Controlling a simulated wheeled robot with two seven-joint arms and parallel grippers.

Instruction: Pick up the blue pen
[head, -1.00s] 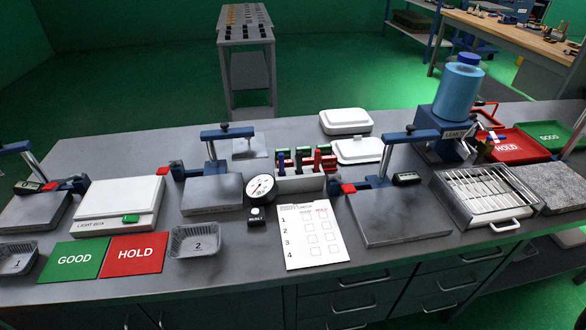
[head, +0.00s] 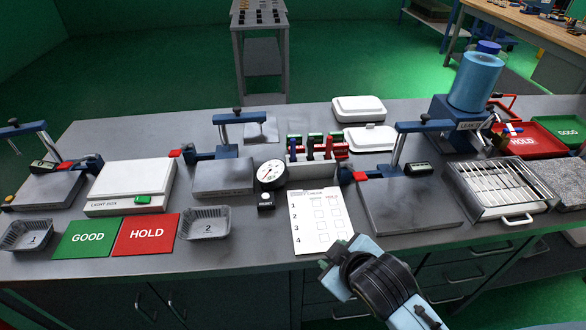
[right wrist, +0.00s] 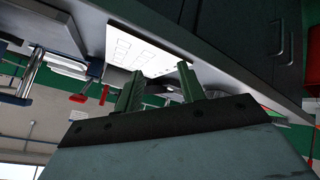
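My right gripper (head: 335,258) is over the table's front edge, just below the paper checklist and well short of the holder. In the right wrist view its two fingers (right wrist: 160,92) stand apart with nothing between them. My left gripper is not in view.
The checklist (head: 318,222) lies in front of the holder. A round dial gauge (head: 271,175) stands at its left, and a stand with a grey plate (head: 410,208) at its right. White lidded boxes (head: 358,109) are behind. Green and red mats (head: 146,235) lie at left.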

